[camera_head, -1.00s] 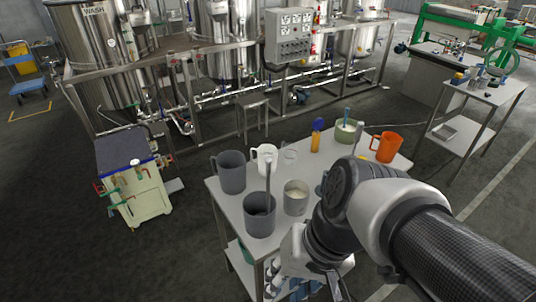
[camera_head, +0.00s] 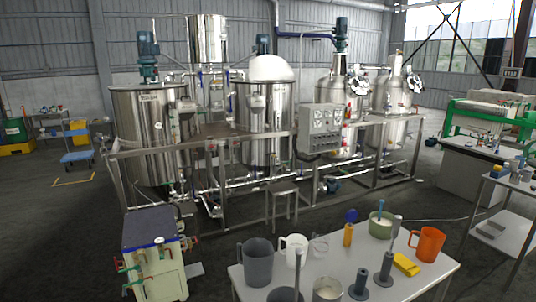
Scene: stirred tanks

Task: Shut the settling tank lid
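Several steel tanks stand in a row behind a metal frame. The middle tank (camera_head: 262,125) has a pale domed lid (camera_head: 271,68) that stands raised at its back rim, so this tank looks open. I cannot read a label that names the settling tank. The wide left tank (camera_head: 150,135) has a motor on top. Two tanks on the right, one (camera_head: 338,100) with a motor and one (camera_head: 392,95) farther right, have closed-looking tops with round fittings. My gripper and arm are out of view.
A white table (camera_head: 400,290) with mugs, an orange jug (camera_head: 428,243) and a yellow item (camera_head: 406,263) stands in front. A stool (camera_head: 282,195), control box (camera_head: 320,128) and blue-topped cart (camera_head: 152,230) stand before the tanks.

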